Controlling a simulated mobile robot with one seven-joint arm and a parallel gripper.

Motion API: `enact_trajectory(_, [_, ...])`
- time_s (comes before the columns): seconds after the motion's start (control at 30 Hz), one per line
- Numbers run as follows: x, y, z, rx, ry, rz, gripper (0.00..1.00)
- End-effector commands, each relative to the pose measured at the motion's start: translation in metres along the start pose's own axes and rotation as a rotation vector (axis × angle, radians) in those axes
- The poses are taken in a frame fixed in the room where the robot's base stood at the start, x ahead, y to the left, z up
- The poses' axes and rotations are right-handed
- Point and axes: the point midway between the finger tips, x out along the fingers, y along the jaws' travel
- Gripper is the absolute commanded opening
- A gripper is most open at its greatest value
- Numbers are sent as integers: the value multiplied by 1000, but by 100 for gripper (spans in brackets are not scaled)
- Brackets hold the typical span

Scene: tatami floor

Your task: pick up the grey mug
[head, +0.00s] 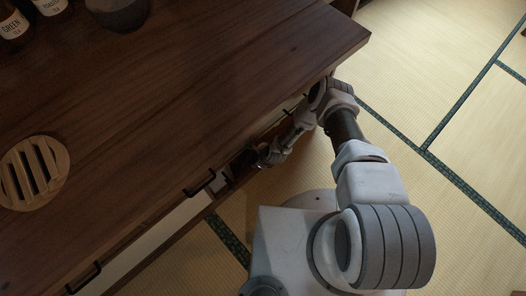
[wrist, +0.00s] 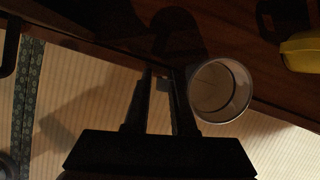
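A round, light grey mug (wrist: 221,91), its open mouth facing the camera, shows in the wrist view just right of my right finger. It is by a dark wooden surface; I cannot tell whether the finger touches it, and no handle is clear. My gripper (wrist: 160,76) has its two fingers a little apart, with no object visible between them. In the head view my gripper (head: 262,158) is low beside the table's drawer side, small and dark. I cannot make out this mug there.
The dark wooden table (head: 190,80) carries a slatted round trivet (head: 33,172), labelled bottles (head: 12,24) and a dark grey round vessel (head: 118,12). Drawer handles (head: 200,184) stick out along its side. A yellow thing (wrist: 302,50) lies right of the mug. Tatami floor (head: 440,80) is clear at right.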

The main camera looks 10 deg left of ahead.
Motion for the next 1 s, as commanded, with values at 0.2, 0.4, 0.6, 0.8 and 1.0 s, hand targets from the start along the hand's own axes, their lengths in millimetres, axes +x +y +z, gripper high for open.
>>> enact_trajectory(0.2, [3, 2, -2, 1, 0, 0, 24])
enact_trajectory(0.4, [2, 2, -2, 1, 1, 0, 9])
enact_trajectory(0.6, [2, 2, -2, 1, 1, 0, 0])
enact_trajectory(0.8, [2, 2, -2, 1, 1, 0, 0])
enact_trajectory(1.0, [2, 2, -2, 1, 0, 0, 0])
